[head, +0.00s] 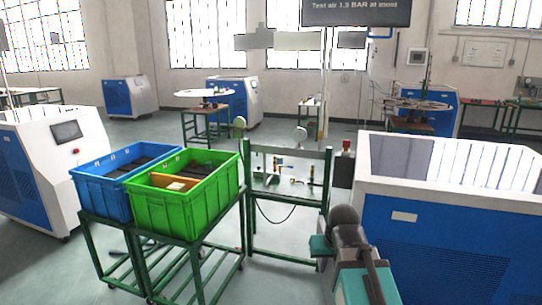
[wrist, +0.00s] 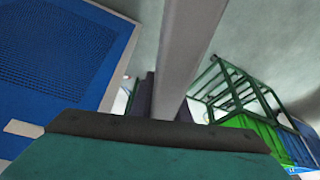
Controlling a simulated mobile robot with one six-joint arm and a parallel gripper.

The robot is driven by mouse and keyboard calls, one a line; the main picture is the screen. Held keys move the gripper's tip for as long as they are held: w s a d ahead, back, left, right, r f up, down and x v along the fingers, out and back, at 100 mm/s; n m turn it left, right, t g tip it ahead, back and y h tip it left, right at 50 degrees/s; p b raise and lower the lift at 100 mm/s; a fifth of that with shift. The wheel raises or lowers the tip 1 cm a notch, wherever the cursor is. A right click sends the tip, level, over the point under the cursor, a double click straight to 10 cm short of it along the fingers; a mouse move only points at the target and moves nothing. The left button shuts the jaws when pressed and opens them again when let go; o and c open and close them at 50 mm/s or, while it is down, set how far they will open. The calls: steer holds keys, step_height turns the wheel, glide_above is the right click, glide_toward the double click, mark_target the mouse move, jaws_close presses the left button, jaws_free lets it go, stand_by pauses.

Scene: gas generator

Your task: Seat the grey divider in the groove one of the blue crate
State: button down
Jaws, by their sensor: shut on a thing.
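The blue crate (head: 100,197) stands at the left on a green stand, partly hidden behind the green crate, with dark dividers or contents inside. Its grooves are too small to make out. In the wrist view, my gripper (wrist: 165,110) is shut on the grey divider (wrist: 190,50), a long pale grey piece seen nearly edge-on and running up out of the picture. The fingertips are mostly hidden behind the gripper's body. In the head view my arm is at the lower right, well apart from the crates; the divider cannot be made out there.
A green crate (head: 165,212) with an orange-brown divider stands beside the blue one. A green metal bench (head: 287,215) with small fittings stands between the crates and a large blue-and-white machine (head: 450,240) on the right. Another machine (head: 40,165) is at far left. Floor behind is open.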

steer(key=shift+s+f, duration=0.55)
steer(key=shift+f, duration=0.1)
step_height(320, 180, up, 7)
steer(key=w, duration=0.1)
steer(key=shift+w+f, duration=0.15)
steer(key=shift+w, duration=0.1)
stand_by(0.3)
